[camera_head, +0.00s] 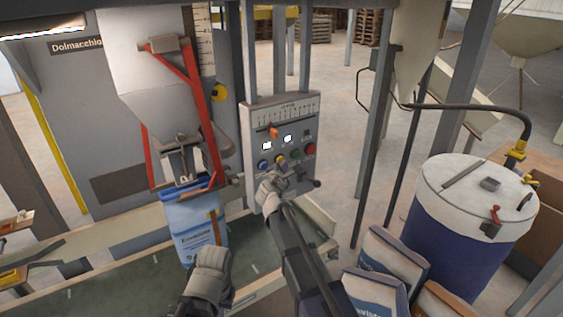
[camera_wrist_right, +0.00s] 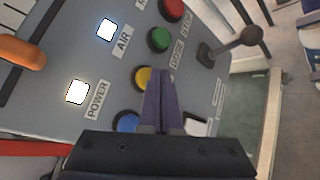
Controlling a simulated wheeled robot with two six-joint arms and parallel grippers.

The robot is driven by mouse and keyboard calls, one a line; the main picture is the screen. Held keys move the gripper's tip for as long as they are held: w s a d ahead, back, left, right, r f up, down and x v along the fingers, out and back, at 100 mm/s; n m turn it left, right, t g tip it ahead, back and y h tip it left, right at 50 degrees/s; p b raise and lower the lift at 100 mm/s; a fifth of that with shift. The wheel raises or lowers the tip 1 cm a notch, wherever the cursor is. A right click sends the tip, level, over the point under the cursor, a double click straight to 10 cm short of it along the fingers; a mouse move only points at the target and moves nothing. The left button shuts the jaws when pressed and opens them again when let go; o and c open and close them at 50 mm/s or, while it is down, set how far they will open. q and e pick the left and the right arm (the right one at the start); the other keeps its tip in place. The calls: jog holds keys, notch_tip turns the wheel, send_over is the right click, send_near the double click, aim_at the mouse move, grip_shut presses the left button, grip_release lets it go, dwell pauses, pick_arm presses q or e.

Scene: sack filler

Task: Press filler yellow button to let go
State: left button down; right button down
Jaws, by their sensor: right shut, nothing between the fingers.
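The filler's control panel (camera_head: 283,130) stands upright in the middle of the head view. Its yellow button (camera_head: 281,160) sits between a blue and a green one, and also shows in the right wrist view (camera_wrist_right: 143,76). My right gripper (camera_head: 280,173) is shut and empty just in front of the panel. In the wrist view its fingertips (camera_wrist_right: 160,73) overlap the yellow button's right edge; whether they touch it I cannot tell. A blue sack (camera_head: 193,222) hangs upright under the filler spout (camera_head: 183,165). My left gripper (camera_head: 208,275) is in front of the sack, its fingers unclear.
The blue button (camera_wrist_right: 128,122), green button (camera_wrist_right: 159,39) and red button (camera_wrist_right: 172,9) are close to the yellow one. Filled sacks (camera_head: 390,262) and a blue-and-white drum (camera_head: 470,215) stand at right.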

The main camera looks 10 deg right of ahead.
jog(key=shift+w+a, duration=0.15)
jog(key=shift+w, duration=0.35)
dwell(0.8)
jog(key=shift+s, duration=0.1)
jog(key=shift+s+d, duration=0.35)
jog(key=shift+s, duration=0.5)
jog(key=s, duration=0.2)
jog(key=s+d, duration=0.2)
jog(key=s, duration=0.1)
jog(key=shift+s, duration=0.3)
dwell(0.4)
